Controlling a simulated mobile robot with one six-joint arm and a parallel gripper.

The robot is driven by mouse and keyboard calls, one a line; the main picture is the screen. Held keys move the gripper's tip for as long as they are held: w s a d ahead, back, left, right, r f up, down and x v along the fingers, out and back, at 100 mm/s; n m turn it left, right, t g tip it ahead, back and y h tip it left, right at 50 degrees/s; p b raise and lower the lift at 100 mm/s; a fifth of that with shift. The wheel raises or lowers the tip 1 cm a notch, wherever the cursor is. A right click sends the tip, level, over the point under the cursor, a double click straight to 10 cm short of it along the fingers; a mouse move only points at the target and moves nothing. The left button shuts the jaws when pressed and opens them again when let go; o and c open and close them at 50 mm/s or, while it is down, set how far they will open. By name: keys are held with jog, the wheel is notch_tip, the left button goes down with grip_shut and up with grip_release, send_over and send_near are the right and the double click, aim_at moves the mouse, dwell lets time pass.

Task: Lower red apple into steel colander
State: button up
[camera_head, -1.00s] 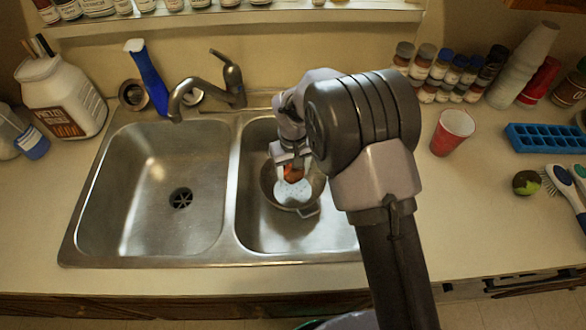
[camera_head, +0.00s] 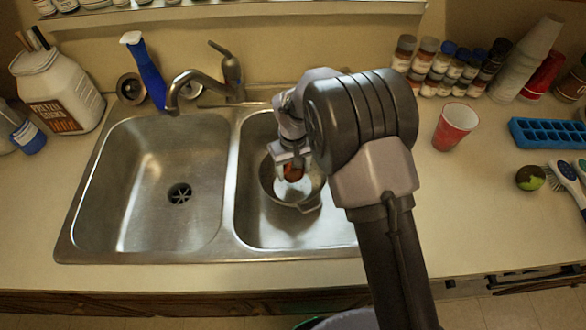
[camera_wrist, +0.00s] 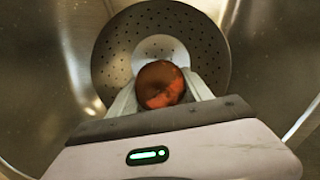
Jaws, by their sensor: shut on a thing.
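The red apple (camera_head: 293,173) is held between the fingers of my gripper (camera_head: 292,166), over the steel colander (camera_head: 302,207) in the right sink basin. In the wrist view, the apple (camera_wrist: 160,84) sits between the two pale fingers (camera_wrist: 160,98), which are shut on its sides. The colander's perforated bottom (camera_wrist: 112,58) shows behind it, with a pale round patch at its centre. The apple is within the colander's outline. I cannot tell whether it touches the bottom. My arm hides part of the colander's right side in the head view.
The faucet (camera_head: 205,85) stands behind the basins, left of my arm. The left basin (camera_head: 150,190) is empty. A red cup (camera_head: 455,127), a blue ice tray (camera_head: 548,133) and a dark green round fruit (camera_head: 530,178) are on the right counter. Spice jars (camera_head: 440,68) stand at the back.

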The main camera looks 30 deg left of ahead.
aim_at(293, 186)
jog(key=shift+f+b, duration=1.8)
jog(key=shift+f, duration=0.85)
dwell(0.9)
dwell(0.4)
jog(key=o, duration=1.6)
notch_tip(293, 186, up, 18)
jog(key=p, duration=0.5)
jog(key=shift+f+p, duration=0.25)
jog(key=shift+p, duration=0.1)
jog(key=s+d+r+m+t+y+b, duration=0.25)
jog(key=d+r+m, duration=0.45)
jog(key=d+r, duration=1.1)
jog(key=s+d+m+t, duration=0.1)
jog(key=s+d+m, duration=0.1)
jog(key=s+d, duration=0.2)
jog(key=s+d+m+t, duration=0.1)
jog(key=s+d+m, duration=0.1)
jog(key=s+d, duration=0.3)
jog(key=s+d+f+m+t+b, duration=0.1)
jog(key=s+d+m, duration=0.1)
jog(key=s+d, duration=0.3)
jog(key=shift+s+d+m+h, duration=0.1)
jog(key=shift+s+m+h, duration=0.2)
jog(key=shift+m, duration=0.1)
